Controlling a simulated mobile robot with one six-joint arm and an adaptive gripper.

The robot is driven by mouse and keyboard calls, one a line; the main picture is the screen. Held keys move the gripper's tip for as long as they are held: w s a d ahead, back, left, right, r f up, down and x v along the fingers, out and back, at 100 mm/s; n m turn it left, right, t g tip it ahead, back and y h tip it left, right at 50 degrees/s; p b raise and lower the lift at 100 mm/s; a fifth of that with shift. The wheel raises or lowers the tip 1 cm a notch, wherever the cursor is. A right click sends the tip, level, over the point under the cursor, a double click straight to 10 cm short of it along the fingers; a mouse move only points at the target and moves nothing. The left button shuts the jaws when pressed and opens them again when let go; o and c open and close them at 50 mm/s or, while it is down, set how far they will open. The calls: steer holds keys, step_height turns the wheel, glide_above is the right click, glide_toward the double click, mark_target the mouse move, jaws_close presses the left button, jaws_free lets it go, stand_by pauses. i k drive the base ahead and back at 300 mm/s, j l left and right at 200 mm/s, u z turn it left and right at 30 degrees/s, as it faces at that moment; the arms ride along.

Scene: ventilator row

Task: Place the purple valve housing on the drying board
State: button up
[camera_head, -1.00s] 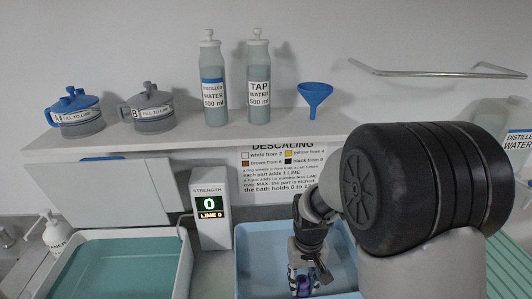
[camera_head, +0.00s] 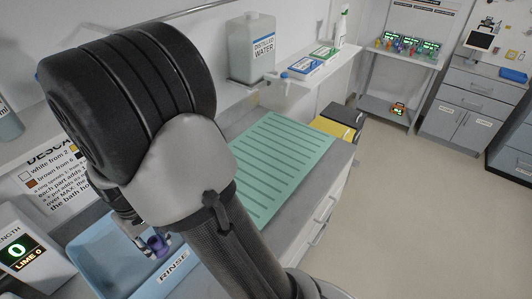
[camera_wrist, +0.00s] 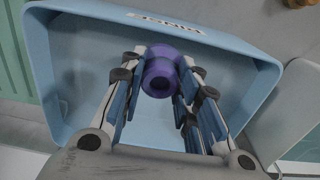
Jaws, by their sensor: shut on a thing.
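The purple valve housing (camera_wrist: 160,72) is between the fingers of my gripper (camera_wrist: 158,82) in the wrist view, over the blue rinse tray. In the head view the purple housing (camera_head: 158,244) shows small beside my arm, above the tray. My gripper is shut on it; in the head view my arm hides most of the gripper. The drying board (camera_head: 285,150) is a green slotted board on the counter, to the right of the tray and partly behind my arm. It is bare where I see it. A green slotted edge (camera_wrist: 18,60) also shows at the left of the wrist view.
The blue rinse tray (camera_head: 95,262) has raised walls. A strength meter (camera_head: 28,250) reading 0 stands left of it. A distilled water jug (camera_head: 252,48) stands behind the board. A yellow-topped bin (camera_head: 335,128) stands beyond the counter's end. Open floor lies to the right.

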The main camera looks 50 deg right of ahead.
mark_target(278, 162)
steer(key=k+l, duration=0.8)
steer(key=l, duration=0.25)
steer(key=i+l, duration=0.1)
steer(key=l, duration=0.3)
steer(key=i+l, duration=0.1)
steer(key=l, duration=0.35)
steer(key=i+l, duration=0.15)
steer(key=l, duration=0.25)
steer(key=i+l, duration=0.1)
steer(key=l, duration=0.35)
steer(key=i, duration=0.3)
